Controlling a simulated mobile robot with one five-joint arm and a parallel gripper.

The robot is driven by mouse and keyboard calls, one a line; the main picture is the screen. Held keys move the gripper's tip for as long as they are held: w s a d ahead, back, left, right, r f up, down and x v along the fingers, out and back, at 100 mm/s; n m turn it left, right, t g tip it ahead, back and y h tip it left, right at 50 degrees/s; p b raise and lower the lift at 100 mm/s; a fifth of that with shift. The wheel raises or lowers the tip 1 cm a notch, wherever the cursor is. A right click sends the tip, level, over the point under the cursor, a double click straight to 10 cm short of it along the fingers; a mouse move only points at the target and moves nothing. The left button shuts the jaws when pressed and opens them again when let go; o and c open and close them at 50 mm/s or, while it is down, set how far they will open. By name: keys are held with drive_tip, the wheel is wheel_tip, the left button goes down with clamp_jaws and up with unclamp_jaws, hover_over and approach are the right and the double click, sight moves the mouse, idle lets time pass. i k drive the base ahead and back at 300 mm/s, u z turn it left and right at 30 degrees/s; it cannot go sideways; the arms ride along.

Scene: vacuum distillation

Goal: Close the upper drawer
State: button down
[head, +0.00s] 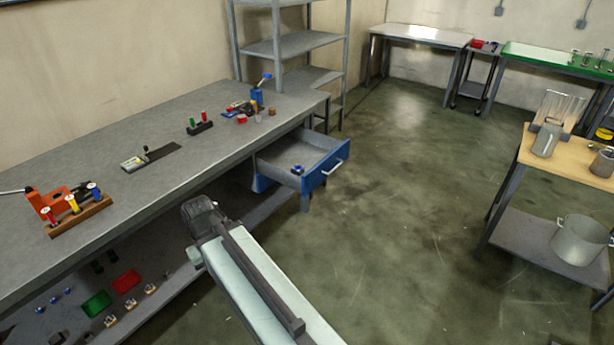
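The upper drawer (315,178) has a blue front and a grey inside, and it stands pulled out from under the right end of the long grey workbench (160,125). A pale bar handle (336,167) is on its front. A small blue item (297,170) lies in the drawer near the front. My arm reaches up from the bottom of the view, with my gripper (200,212) at its end, left of and nearer than the drawer, apart from it. The fingers cannot be made out. Any lower drawer is hidden.
Small tools and a rack of coloured bottles (75,207) stand on the bench. A lower shelf holds a green tray (97,303) and a red tray (126,281). A wooden-topped table (565,160) stands at right. The floor (410,220) between is clear.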

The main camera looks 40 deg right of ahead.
sight(320, 155)
drive_tip(key=i, duration=1.35)
drive_tip(key=z, duration=0.05)
